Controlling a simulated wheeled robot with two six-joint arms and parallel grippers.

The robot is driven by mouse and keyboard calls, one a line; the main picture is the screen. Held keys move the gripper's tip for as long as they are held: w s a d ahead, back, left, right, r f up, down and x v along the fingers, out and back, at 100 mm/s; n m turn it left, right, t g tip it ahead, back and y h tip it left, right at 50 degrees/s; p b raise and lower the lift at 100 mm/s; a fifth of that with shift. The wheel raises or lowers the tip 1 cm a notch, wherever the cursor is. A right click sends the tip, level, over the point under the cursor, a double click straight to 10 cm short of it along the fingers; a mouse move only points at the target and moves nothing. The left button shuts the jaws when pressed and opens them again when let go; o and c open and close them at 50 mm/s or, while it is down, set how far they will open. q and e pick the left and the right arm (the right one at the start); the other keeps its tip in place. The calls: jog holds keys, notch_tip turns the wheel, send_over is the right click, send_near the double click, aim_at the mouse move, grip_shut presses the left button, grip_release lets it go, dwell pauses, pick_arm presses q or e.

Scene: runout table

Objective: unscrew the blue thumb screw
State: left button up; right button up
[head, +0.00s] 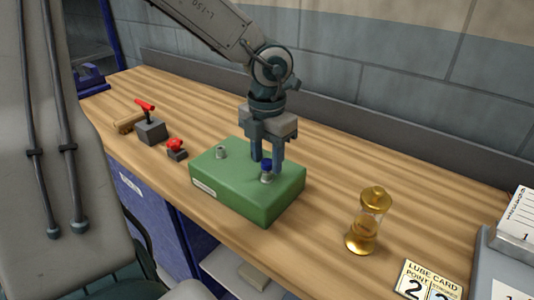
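The blue thumb screw (266,164) sits upright on a light metal boss on the right part of the green block (232,184). My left gripper (267,165) points down over the block, with one finger on each side of the screw's blue head. Whether the fingers touch the head or stand just clear of it cannot be told from this angle. Part of the screw is hidden by the fingers. My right gripper is not in view.
A second metal boss (221,152) stands on the block's left part. A grey box with a red lever (150,131) and a small red knob (177,148) are to the left. A brass oiler (368,222) and a lube card (428,281) are to the right. A wall runs behind.

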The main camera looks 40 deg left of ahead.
pick_arm(q)
jog(key=m+p, duration=0.1)
jog(key=m, duration=0.5)
jog(key=m+p, duration=0.1)
jog(key=m, duration=0.2)
jog(key=shift+r+m, duration=0.15)
jog(key=shift+m, duration=0.15)
jog(key=m+p, duration=0.1)
jog(key=m, duration=0.3)
jog(key=shift+f+b, duration=0.2)
jog(key=shift+b, duration=0.2)
